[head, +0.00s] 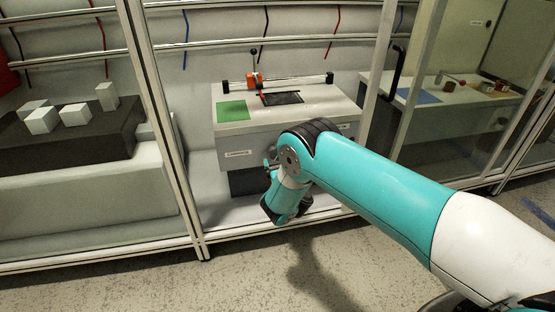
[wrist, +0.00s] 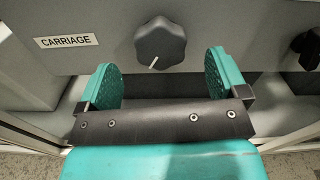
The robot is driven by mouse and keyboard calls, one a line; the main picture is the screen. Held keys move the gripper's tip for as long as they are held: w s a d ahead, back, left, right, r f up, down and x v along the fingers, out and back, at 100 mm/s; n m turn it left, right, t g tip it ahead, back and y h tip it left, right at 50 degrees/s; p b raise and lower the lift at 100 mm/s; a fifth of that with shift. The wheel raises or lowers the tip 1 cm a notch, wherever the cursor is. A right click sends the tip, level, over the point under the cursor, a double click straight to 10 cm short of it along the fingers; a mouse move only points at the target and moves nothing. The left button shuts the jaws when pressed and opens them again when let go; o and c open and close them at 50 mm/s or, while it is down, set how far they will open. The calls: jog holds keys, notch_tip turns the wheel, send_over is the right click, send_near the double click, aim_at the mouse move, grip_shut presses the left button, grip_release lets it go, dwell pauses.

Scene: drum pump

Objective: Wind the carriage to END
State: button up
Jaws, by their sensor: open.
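The dark lobed knob (wrist: 160,42) sits on the grey front panel, right of the label CARRIAGE (wrist: 66,41). Its white mark points down and slightly left. My gripper (wrist: 164,78) is open in front of the panel, its teal fingers lower left and lower right of the knob, with nothing between them. My wrist hides the knob there. I cannot read any END mark.
A second dark knob (wrist: 308,47) is at the wrist view's right edge. A green patch (head: 232,111) and a dark plate (head: 282,98) lie on the bench top (head: 320,108). A frame post (head: 160,115) stands left of the bench. White blocks (head: 75,115) stand further left.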

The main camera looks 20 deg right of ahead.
jog(key=shift+w+b, duration=0.55)
jog(key=shift+w, duration=1.8)
jog(key=shift+c, duration=0.4)
